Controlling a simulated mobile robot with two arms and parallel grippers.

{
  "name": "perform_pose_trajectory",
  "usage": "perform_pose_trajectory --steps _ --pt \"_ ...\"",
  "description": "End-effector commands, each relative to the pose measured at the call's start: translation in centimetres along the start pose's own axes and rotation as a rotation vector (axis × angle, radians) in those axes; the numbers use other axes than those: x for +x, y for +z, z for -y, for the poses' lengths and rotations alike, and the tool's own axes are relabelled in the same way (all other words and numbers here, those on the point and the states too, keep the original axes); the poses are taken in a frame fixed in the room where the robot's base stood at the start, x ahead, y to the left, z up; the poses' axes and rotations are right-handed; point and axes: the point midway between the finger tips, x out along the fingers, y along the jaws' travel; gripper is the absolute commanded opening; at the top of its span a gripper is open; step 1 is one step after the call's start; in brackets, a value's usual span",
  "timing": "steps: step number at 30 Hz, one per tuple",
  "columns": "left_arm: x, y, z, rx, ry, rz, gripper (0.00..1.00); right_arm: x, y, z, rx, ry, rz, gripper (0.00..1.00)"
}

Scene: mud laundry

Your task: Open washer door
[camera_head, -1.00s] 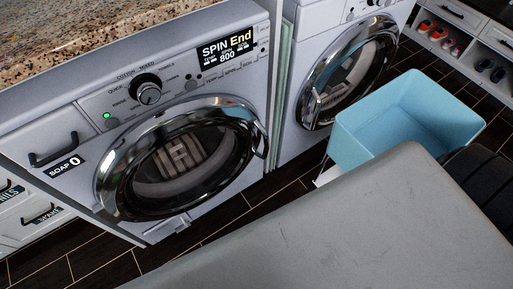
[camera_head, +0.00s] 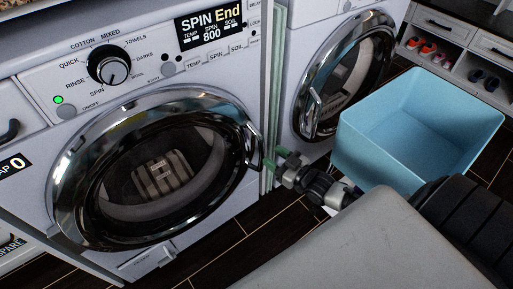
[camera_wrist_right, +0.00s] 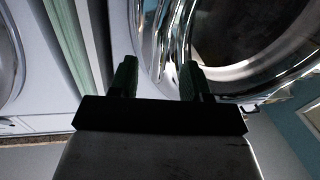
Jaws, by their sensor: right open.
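The washer (camera_head: 60,140) is a white front loader on the left in the head view. Its round door (camera_head: 75,170) has a chrome ring and dark glass, and it looks shut. The door handle (camera_head: 257,150) is on the ring's right side. My right gripper (camera_head: 272,160) is just right of this handle, with green fingertips pointing at it. In the right wrist view my right gripper (camera_wrist_right: 158,80) is open, with its two fingers apart and the chrome door rim (camera_wrist_right: 172,50) beyond and between them. I cannot tell whether the fingers touch the handle. My left gripper is not in view.
A second front loader (camera_head: 300,50) stands to the right. A light blue bin (camera_head: 415,125) is close beside my right arm. A white shelf with shoes (camera_head: 465,50) is at the far right. Dark tiled floor (camera_head: 215,255) is open in front of the washer.

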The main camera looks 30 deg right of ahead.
Motion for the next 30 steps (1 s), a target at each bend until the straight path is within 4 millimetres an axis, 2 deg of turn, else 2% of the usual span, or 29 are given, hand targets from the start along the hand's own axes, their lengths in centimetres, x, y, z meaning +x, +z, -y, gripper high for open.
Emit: perform_pose_trajectory --steps 3,7,10,15,23,24,30 --pt "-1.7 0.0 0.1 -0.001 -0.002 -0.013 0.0 2.6 0.1 0.0 0.0 0.001 -0.003 0.47" --pt "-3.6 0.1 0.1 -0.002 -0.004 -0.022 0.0 4.8 0.2 0.0 0.0 0.001 -0.001 0.47" --pt "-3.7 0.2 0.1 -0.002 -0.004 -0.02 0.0 6.1 0.3 0.0 0.001 0.001 0.002 0.47" --pt "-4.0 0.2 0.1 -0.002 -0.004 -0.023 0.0 7.2 0.2 0.0 0.0 0.001 0.004 0.47" --pt "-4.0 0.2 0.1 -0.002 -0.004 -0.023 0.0 7.3 0.2 0.0 0.001 0.0 0.005 0.47" --pt "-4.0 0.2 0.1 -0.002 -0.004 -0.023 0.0 7.3 0.2 0.0 0.001 0.0 0.005 0.46" --pt "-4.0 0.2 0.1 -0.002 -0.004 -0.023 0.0 7.3 0.2 0.0 0.0 0.0 0.005 0.15"
